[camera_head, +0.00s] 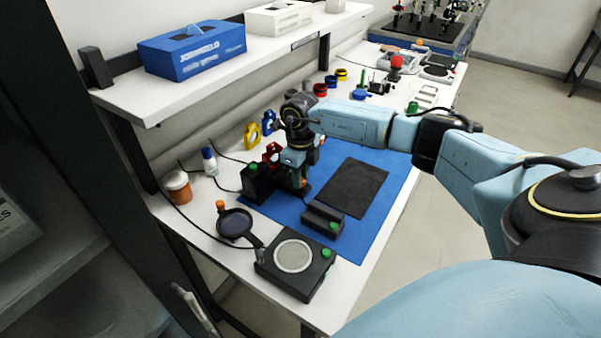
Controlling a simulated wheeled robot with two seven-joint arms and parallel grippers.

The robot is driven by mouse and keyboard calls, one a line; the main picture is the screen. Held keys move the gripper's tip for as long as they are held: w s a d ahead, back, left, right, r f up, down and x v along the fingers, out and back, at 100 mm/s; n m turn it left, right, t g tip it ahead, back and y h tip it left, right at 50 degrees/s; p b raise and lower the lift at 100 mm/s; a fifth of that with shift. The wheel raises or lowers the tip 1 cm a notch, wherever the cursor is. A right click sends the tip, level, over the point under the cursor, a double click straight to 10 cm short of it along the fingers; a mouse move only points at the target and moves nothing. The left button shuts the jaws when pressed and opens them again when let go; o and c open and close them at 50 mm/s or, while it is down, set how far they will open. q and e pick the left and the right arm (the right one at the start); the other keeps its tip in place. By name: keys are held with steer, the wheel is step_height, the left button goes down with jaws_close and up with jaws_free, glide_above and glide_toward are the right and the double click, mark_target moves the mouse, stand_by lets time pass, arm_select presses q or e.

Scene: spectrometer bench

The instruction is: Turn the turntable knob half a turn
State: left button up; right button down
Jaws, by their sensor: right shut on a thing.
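My right arm reaches in from the right, and its gripper (296,184) points down at the back left of the blue mat (365,243). It is shut on a small part that it mostly hides, which seems to be the turntable knob. A dark block (256,186) with a green knob stands just left of the fingers. A red piece and a bit of orange show beside them. The turntable itself is largely hidden behind the gripper, so the knob's angle cannot be told. My left gripper is not in view.
A black box with a pale disc (293,256) and a dark round dish (234,224) stand in front. A low black block (323,219) and a black plate (352,187) lie on the mat. A yellow holder (252,136) stands behind. The shelf (215,81) overhangs the back.

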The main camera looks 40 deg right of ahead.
steer(key=m+p, duration=0.1)
steer(key=m, duration=0.3)
steer(key=shift+r+m, duration=0.15)
steer(key=shift+m, duration=0.15)
steer(key=m+p, duration=0.2)
steer(key=m, duration=0.1)
steer(key=shift+m, duration=0.4)
steer(key=m+p, duration=0.1)
steer(key=m, duration=0.2)
steer(key=shift+w+m+p, duration=0.1)
steer(key=shift+m+p, duration=1)
steer(key=shift+m, duration=0.9)
steer(key=c, duration=1.2)
jaws_free()
step_height(320, 180, up, 13)
steer(key=shift+b, duration=0.35)
